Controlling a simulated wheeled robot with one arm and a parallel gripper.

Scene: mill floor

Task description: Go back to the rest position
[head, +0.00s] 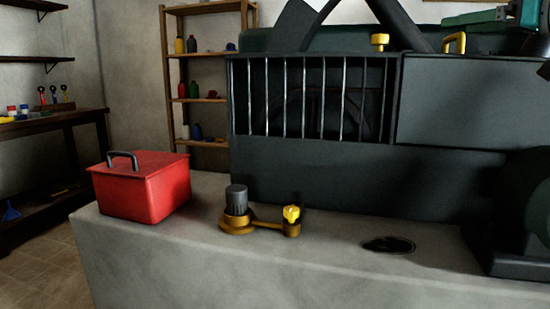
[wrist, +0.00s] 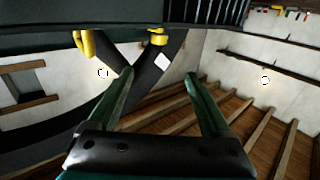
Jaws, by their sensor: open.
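My gripper (wrist: 160,78) shows in the wrist view with its two green fingers spread apart. Nothing is between the fingertips. The wrist picture looks upside down, with the beamed ceiling at the bottom. Beyond the fingers are a yellow knob (wrist: 160,42) and a yellow handle (wrist: 84,43) of the dark machine, both apart from the fingers as far as I can tell. In the head view, the same yellow knob (head: 380,41) and yellow handle (head: 455,43) sit on top of the machine. The fingertips are not clear in the head view.
A red lidded box (head: 145,187) stands on the left of the grey stone plinth (head: 250,275). Beside it is a brass fitting (head: 239,222) with a dark ribbed cap and yellow knob. A dark barred machine (head: 365,170) fills the back. A shelf (head: 200,100) and workbench (head: 52,125) stand behind left.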

